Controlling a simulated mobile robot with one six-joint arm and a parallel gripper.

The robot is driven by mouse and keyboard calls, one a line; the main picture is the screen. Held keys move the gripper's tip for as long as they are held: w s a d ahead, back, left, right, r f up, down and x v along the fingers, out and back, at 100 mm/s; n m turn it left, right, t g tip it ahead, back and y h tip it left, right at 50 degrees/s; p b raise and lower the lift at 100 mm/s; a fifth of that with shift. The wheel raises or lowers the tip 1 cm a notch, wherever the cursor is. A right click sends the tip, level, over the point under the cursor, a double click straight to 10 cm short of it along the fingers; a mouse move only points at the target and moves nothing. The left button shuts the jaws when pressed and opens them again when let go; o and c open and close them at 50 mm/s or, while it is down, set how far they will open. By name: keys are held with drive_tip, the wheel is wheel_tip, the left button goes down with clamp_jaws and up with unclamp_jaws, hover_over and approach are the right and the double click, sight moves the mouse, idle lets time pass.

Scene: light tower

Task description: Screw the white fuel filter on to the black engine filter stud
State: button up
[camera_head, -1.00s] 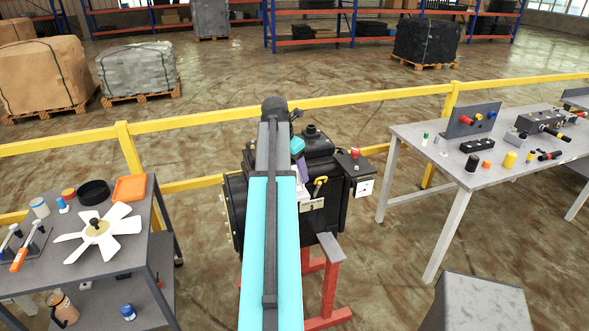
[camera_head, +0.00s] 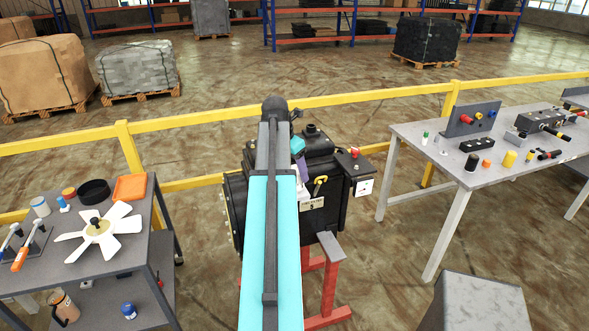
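The black engine (camera_head: 325,160) stands on a red stand in the middle, in front of the yellow rail. My arm reaches over it and covers its left-middle part. My teal and purple wrist (camera_head: 298,147) shows at the arm's right edge, close to the engine's front. My gripper's fingers are hidden behind the arm, so I cannot see whether they are open or shut. A small white patch (camera_head: 303,193) shows just below the wrist against the engine; it may be the white fuel filter, but too little shows to tell. The filter stud is not visible.
A grey table (camera_head: 425,140) at right holds several small parts. A yellow rail (camera_head: 400,95) runs behind.

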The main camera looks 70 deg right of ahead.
drive_tip(key=c, duration=1.3)
drive_tip(key=shift+w+d+m+g+y, duration=0.1)
drive_tip(key=shift+m+g+y, duration=0.1)
drive_tip(key=shift+m, duration=0.75)
drive_tip(key=shift+w+d+m+g+y, duration=0.1)
drive_tip(key=shift+m+g, duration=0.1)
drive_tip(key=shift+m, duration=1.45)
drive_tip(key=shift+f, duration=0.1)
drive_tip(key=m+y, duration=0.1)
drive_tip(key=m, duration=0.1)
drive_tip(key=shift+m+g, duration=0.4)
drive_tip(key=shift+m+y, duration=0.4)
drive_tip(key=shift+m, duration=0.7)
drive_tip(key=shift+f+m, duration=0.1)
drive_tip(key=shift+m, duration=0.2)
